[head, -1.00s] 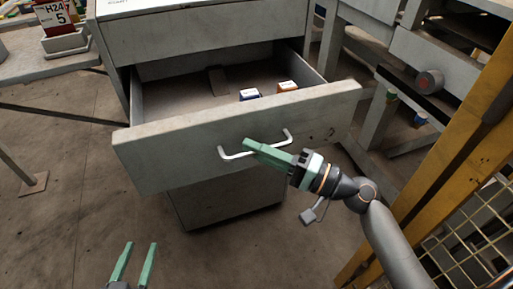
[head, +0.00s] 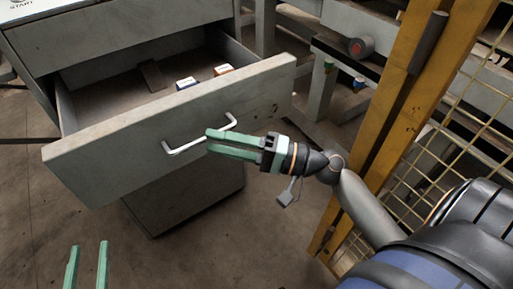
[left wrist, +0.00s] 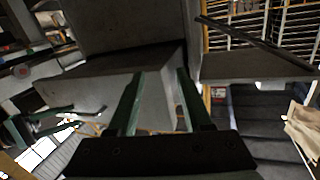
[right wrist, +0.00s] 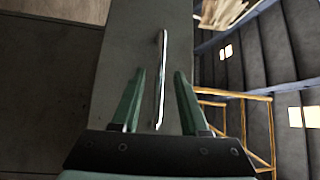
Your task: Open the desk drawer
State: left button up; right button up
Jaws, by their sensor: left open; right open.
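The grey desk drawer (head: 150,122) stands pulled well out of the desk (head: 120,35) in the head view, with its inside showing. Its white bar handle (head: 185,146) is on the front panel. My right gripper (head: 208,143) is open beside the handle's right half. In the right wrist view the handle (right wrist: 161,85) runs between the open fingers (right wrist: 158,75), and I cannot tell whether they touch it. My left gripper (head: 88,244) is open and empty at the lower left, apart from the drawer. The left wrist view shows its open fingers (left wrist: 160,75).
A yellow post (head: 400,120) and mesh fence (head: 470,110) stand close to my right arm. Bare floor lies below the drawer.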

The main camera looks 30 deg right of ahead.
pick_arm(q)
notch_tip(320, 180, up, 8)
jog(key=m+t+h+b, duration=0.1)
jog(key=t+h, duration=0.1)
jog(key=t, duration=0.1)
jog(key=shift+s+d+m, duration=0.15)
jog(key=shift+d+m, duration=0.05)
jog(key=shift+m, duration=0.2)
pick_arm(e)
jog(key=v, duration=0.8)
jog(key=shift+s+d, duration=0.25)
jog(key=shift+d, duration=0.1)
pick_arm(q)
jog(key=shift+f, duration=0.1)
